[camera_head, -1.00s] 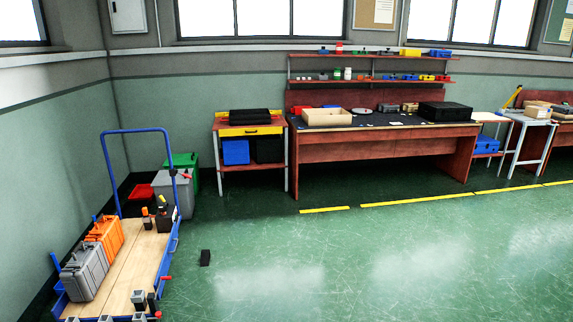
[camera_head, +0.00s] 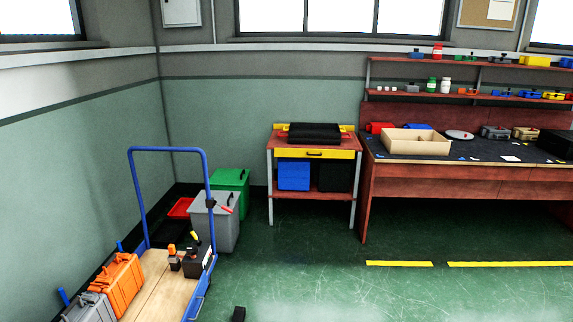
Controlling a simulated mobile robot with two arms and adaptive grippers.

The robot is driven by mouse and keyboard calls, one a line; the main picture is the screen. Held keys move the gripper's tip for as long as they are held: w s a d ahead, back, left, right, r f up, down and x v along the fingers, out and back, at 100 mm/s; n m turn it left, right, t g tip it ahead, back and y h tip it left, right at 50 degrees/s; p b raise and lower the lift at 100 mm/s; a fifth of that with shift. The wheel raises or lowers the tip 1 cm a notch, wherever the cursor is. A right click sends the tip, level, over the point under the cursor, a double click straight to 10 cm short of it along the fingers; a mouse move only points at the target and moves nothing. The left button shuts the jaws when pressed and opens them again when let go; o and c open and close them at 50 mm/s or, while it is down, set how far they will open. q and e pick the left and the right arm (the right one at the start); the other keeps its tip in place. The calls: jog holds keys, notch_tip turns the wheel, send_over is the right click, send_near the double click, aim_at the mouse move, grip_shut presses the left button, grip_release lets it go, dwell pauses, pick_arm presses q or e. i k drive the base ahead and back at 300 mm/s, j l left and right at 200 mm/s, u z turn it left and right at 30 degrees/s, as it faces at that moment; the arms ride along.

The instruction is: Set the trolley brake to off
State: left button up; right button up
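The trolley (camera_head: 205,283) stands at the lower left, with a blue push handle (camera_head: 166,150) and a wooden deck (camera_head: 165,291). An orange case (camera_head: 118,283) and a grey case (camera_head: 90,309) lie along its left side. A black box with small orange-topped and yellow-topped items (camera_head: 192,263) sits at the deck's far end. A small red lever (camera_head: 226,209) juts out to the right of the handle's right post; I cannot tell its brake setting. The trolley's near end is cut off by the frame.
Grey (camera_head: 222,233) and green (camera_head: 237,181) bins stand behind the trolley by the wall. A small red-topped table (camera_head: 350,143) and a long workbench (camera_head: 425,190) line the back. The floor between is open.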

aim_at(227, 210)
jog(key=i+u, duration=0.15)
jog(key=i, duration=0.35)
jog(key=i+u, duration=0.15)
jog(key=i, duration=0.35)
jog(key=i+l+u, duration=0.2)
jog(key=i, duration=0.3)
jog(key=i+l+u, duration=0.15)
jog(key=i, duration=0.35)
